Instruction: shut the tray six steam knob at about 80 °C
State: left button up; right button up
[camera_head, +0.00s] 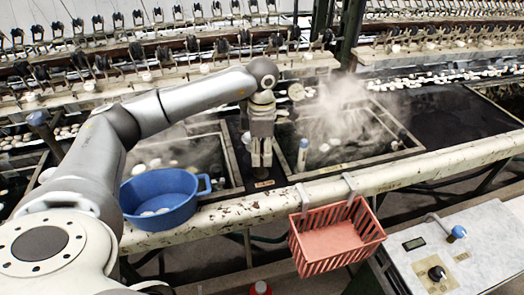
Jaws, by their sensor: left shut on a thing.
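My left gripper (261,163) points straight down at the divider between two water basins. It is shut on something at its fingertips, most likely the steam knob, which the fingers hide. A small orange label (264,184) lies on the divider just in front of the fingertips. The right basin (345,165) has thick steam over it and pale cocoons in it. An upright white stick with a blue top (302,153), perhaps a thermometer, stands at its left side; no reading is legible. The left basin (223,150) shows thinner steam. My right gripper is out of view.
A blue tub (193,193) with a few cocoons sits at the front rail (400,180). A red basket (325,215) hangs on the rail. A grey control box (475,265) with a small display stands front right. Reeling machinery fills the back.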

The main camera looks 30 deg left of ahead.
aim_at(262, 153)
pick_arm(q)
jog(key=o, duration=1)
jog(key=shift+r, duration=0.15)
notch_tip(262, 153, up, 12)
